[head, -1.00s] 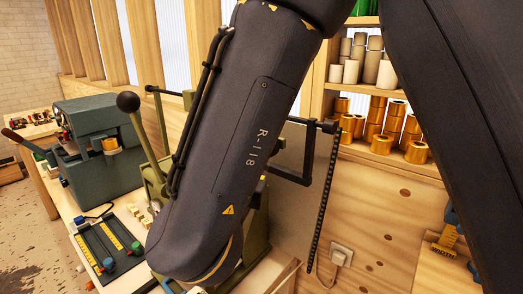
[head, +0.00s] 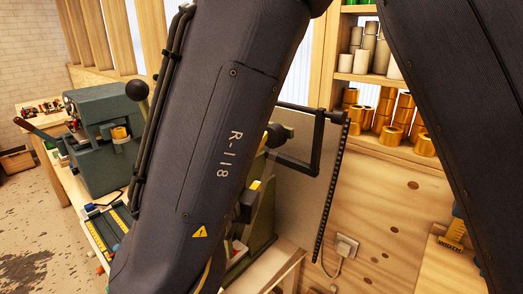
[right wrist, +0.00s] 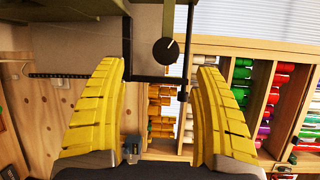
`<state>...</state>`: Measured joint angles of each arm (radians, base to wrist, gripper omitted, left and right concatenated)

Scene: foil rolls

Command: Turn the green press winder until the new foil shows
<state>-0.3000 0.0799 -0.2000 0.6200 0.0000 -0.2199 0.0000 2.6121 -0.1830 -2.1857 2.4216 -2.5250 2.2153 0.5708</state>
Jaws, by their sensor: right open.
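The green press (head: 262,225) stands on the bench in the head view, mostly hidden behind my right forearm. A black bar frame (head: 308,168) sticks out from it to the right. In the right wrist view a round black knob with a pale pointer line (right wrist: 165,51) sits on the press, ahead of the fingertips. My right gripper (right wrist: 160,69) is open and empty, its yellow fingers to the left and right below the knob, which it does not appear to touch. The foil on the press is hidden. My left gripper is not in view.
A grey-green machine (head: 103,150) stands on the bench at left. A shelf at right holds gold rolls (head: 402,115) and pale rolls (head: 384,60). A dark notched strip (head: 328,190) hangs beside the press. A white socket (head: 346,245) is on the wooden panel.

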